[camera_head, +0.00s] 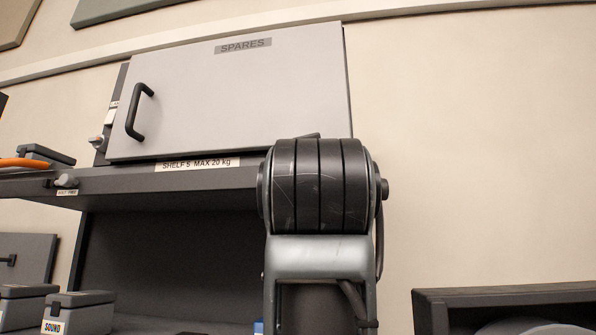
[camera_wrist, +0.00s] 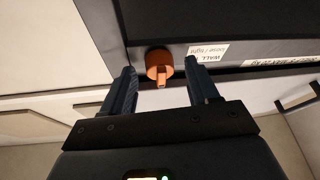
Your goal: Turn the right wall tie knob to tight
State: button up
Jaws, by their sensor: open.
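An orange wall tie knob (camera_wrist: 159,64) shows in the wrist view on the dark shelf edge, with a narrow grip bar pointing toward my gripper. A white label (camera_wrist: 207,54) reading "WALL TIE" and "loose / tight" sits beside it, upside down in this view. My gripper (camera_wrist: 160,72) is open, with one finger on each side of the knob and gaps showing between fingers and knob. In the head view my arm covers the right end of the shelf, and neither the orange knob nor my gripper shows there.
A grey SPARES cabinet (camera_head: 240,95) with a black handle (camera_head: 138,112) stands on the dark shelf (camera_head: 130,181). Another small knob (camera_head: 67,181) with a label is at the shelf's left. Grey cases (camera_head: 85,312) sit lower left. A dark open box (camera_head: 430,308) is lower right.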

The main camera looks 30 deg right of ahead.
jog(key=shift+c, duration=0.2)
jog(key=c, duration=1)
jog(key=shift+f+m+b, duration=0.15)
jog(key=shift+m+b, duration=0.3)
jog(key=shift+m, duration=0.05)
jog(key=shift+w+a+r+m+g+h+b, duration=0.15)
jog(key=shift+m+g+h+b, duration=1.2)
jog(key=shift+m, duration=2.6)
jog(key=shift+w+a+r+m+g+h+b, duration=0.15)
jog(key=shift+m+g+h+b, duration=0.9)
jog(key=shift+m, duration=2.85)
jog(key=shift+w+a+r+m+g+h+b, duration=0.15)
jog(key=shift+m+g+h+b, duration=0.8)
jog(key=shift+m+g, duration=2.2)
jog(key=shift+s+m+t+y+b, duration=0.1)
jog(key=shift+m+t+y+b, duration=0.3)
jog(key=shift+m+t, duration=0.45)
jog(key=o, duration=1)
